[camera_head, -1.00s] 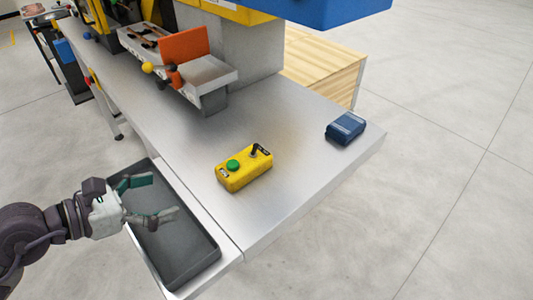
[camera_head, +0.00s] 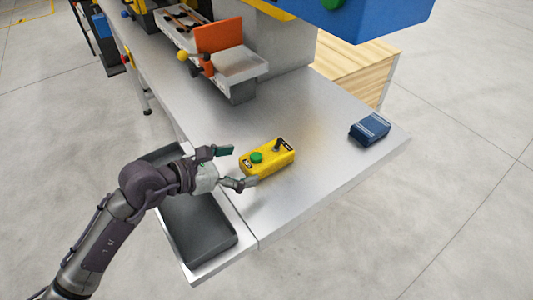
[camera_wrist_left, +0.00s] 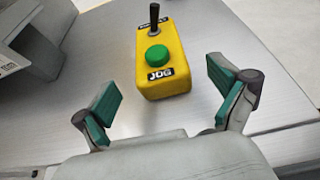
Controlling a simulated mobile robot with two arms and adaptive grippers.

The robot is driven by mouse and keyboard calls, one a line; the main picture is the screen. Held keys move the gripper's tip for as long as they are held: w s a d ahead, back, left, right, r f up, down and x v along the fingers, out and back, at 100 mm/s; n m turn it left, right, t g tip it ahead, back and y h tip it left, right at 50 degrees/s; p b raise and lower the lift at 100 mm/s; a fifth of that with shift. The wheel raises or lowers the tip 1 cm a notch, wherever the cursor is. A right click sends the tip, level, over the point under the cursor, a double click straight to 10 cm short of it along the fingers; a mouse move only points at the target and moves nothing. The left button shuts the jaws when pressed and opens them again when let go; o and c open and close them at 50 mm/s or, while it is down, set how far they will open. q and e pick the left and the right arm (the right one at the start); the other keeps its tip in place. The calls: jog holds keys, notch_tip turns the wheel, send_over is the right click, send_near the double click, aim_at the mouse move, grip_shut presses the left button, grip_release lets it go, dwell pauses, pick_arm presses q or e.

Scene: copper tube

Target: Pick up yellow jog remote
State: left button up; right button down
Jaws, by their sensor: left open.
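The yellow jog remote (camera_head: 268,160) lies on the metal table (camera_head: 310,190), with a green button and a black joystick on top. My left gripper (camera_head: 237,166) is open just to the left of the remote, its fingers pointing toward it. In the left wrist view the remote (camera_wrist_left: 162,60) stands ahead of the gap between the open fingers (camera_wrist_left: 165,110), its JOG label facing me. Nothing is between the fingers. My right gripper does not show.
A dark grey tray (camera_head: 205,240) sits at the table's near left edge, under my left arm. A blue box-like device (camera_head: 370,129) lies at the right end of the table. A machine with an orange plate (camera_head: 220,38) stands behind.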

pick_arm(q)
jog(key=x, duration=0.2)
jog(key=shift+w+d, duration=0.2)
jog(key=shift+d, duration=0.15)
jog(key=shift+a, duration=0.1)
jog(key=shift+c, duration=0.9)
jog(key=c, duration=1.3)
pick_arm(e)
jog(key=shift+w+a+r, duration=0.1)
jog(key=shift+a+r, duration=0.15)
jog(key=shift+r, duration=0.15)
pick_arm(q)
jog(key=shift+o, duration=0.2)
